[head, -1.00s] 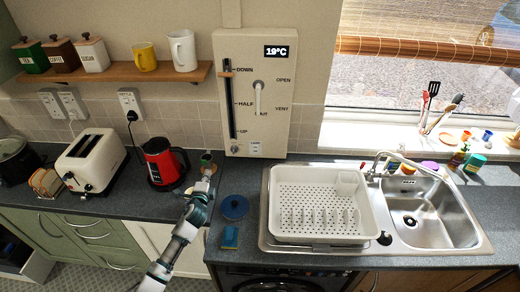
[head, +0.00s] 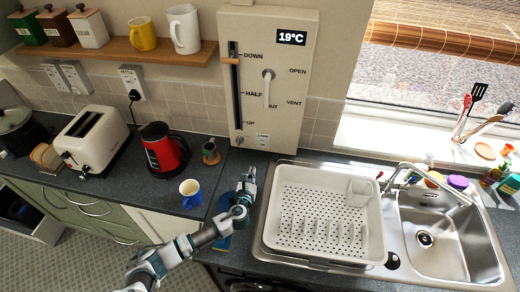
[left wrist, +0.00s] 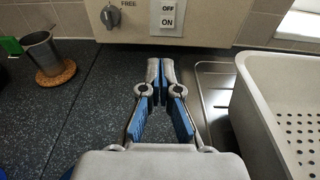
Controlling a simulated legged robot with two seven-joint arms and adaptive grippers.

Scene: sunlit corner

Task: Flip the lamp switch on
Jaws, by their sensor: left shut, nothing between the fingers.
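The lamp switch (head: 262,140) is a small white plate at the lower edge of the cream wall panel (head: 285,118). In the left wrist view it is a rocker switch (left wrist: 168,18) marked OFF above and ON below; which side is pressed in, I cannot tell. A grey knob (left wrist: 110,16) sits to its left. My left gripper (head: 249,174) is over the counter just in front of the panel, below the switch and apart from it. In the left wrist view the gripper's fingertips (left wrist: 160,68) are together, with nothing between them. My right gripper is in neither view.
A white dish rack (head: 325,218) stands close to the right of my gripper, beside the sink (head: 430,238). Counter beneath the panel is mostly clear.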

